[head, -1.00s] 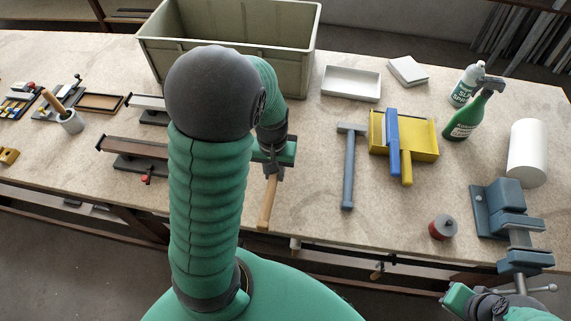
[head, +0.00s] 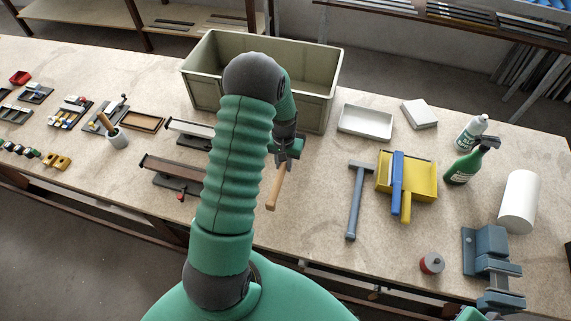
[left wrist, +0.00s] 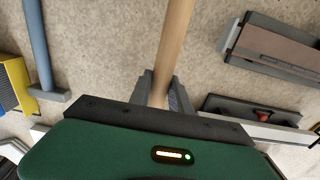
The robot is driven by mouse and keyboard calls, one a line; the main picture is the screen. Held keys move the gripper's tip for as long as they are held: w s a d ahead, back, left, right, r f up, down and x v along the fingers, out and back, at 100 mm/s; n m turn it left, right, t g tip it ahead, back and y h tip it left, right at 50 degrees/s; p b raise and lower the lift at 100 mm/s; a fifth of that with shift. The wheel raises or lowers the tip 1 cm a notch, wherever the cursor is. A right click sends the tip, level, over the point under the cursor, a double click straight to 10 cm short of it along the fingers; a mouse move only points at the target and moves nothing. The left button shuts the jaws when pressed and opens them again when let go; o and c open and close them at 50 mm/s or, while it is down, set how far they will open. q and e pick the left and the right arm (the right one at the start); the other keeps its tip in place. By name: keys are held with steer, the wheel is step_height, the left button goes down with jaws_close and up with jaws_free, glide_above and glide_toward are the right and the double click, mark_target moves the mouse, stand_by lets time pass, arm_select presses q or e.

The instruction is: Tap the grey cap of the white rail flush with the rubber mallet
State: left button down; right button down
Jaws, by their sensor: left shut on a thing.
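My left gripper (head: 288,150) is shut on the wooden handle of the mallet (head: 276,188), above the bench in front of the green crate. In the left wrist view the handle (left wrist: 176,35) runs up from between the fingers (left wrist: 160,92); the mallet's head is not visible. The white rail (head: 190,128) lies in a dark holder left of my left arm, which hides its right end. It also shows in the left wrist view (left wrist: 280,134), partly behind the gripper. I cannot make out the grey cap. Only a sliver of my right gripper (head: 470,315) shows, fingers out of frame.
A brown rail (head: 175,168) in a holder with a red knob lies nearer than the white rail. The crate (head: 205,75) stands behind. Bench between handle and hammer is clear.

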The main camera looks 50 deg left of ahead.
arm_select(q)
steer(key=f+b, duration=0.2)
steer(key=a+f+b, duration=0.1)
steer(key=f, duration=0.1)
steer(key=s+f+b, duration=0.1)
steer(key=f+b, duration=0.1)
steer(key=f, duration=0.1)
steer(key=shift+a+b, duration=0.35)
steer(key=shift+a, duration=0.05)
steer(key=shift+s+a+r, duration=0.1)
steer(key=shift+s+a, duration=0.55)
steer(key=shift+a, duration=0.35)
steer(key=shift+s+a, duration=0.6)
steer(key=shift+a, duration=0.35)
steer(key=shift+w+d, duration=0.1)
steer(key=shift+w+d+p, duration=0.2)
steer(key=shift+w+d, duration=0.15)
steer(key=shift+d, duration=0.2)
steer(key=shift+w+d+p, duration=0.15)
steer(key=shift+w+d, duration=0.2)
steer(key=shift+d, duration=0.2)
